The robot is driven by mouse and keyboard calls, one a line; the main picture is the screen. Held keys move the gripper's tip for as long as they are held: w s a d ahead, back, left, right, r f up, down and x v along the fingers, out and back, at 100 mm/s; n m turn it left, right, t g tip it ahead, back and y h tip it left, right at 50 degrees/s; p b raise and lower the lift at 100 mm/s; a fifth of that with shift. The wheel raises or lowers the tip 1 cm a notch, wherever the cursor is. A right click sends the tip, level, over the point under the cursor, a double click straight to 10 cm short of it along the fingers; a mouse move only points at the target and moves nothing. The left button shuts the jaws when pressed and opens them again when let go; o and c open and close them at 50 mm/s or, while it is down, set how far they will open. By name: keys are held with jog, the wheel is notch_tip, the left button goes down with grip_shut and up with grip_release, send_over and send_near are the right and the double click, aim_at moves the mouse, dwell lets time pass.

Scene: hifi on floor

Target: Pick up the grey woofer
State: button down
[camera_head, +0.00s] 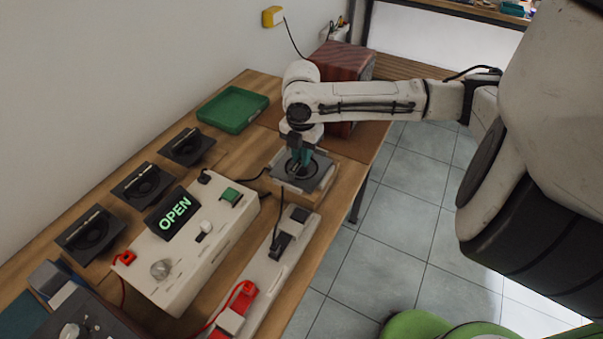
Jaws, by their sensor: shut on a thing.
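The grey woofer (319,180) is a flat grey square with a dark round ring in its middle. It sits at the top of a low cream box (290,193) on the wooden table. My gripper (300,169) points down over the middle of the woofer, with teal fingers shut on it. The fingers and wrist hide part of the woofer's centre. I cannot tell whether the woofer touches the box or is slightly raised.
A control box with an OPEN sign (172,215) and a white power strip (266,270) stand near. Several dark square units (143,186) line the wall side. A green tray (232,110) and a reddish wooden box (343,62) are behind. Cables cross the table.

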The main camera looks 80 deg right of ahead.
jog(key=shift+r, duration=0.15)
jog(key=shift+r, duration=0.45)
notch_tip(320, 180, up, 2)
jog(key=shift+d+r, duration=0.1)
jog(key=shift+r, duration=0.15)
jog(key=s+a+r+b, duration=0.1)
jog(key=s+a+r, duration=0.1)
jog(key=s+r, duration=0.8)
jog(key=s, duration=0.4)
jog(key=shift+w+f, duration=0.1)
jog(key=shift+w, duration=0.05)
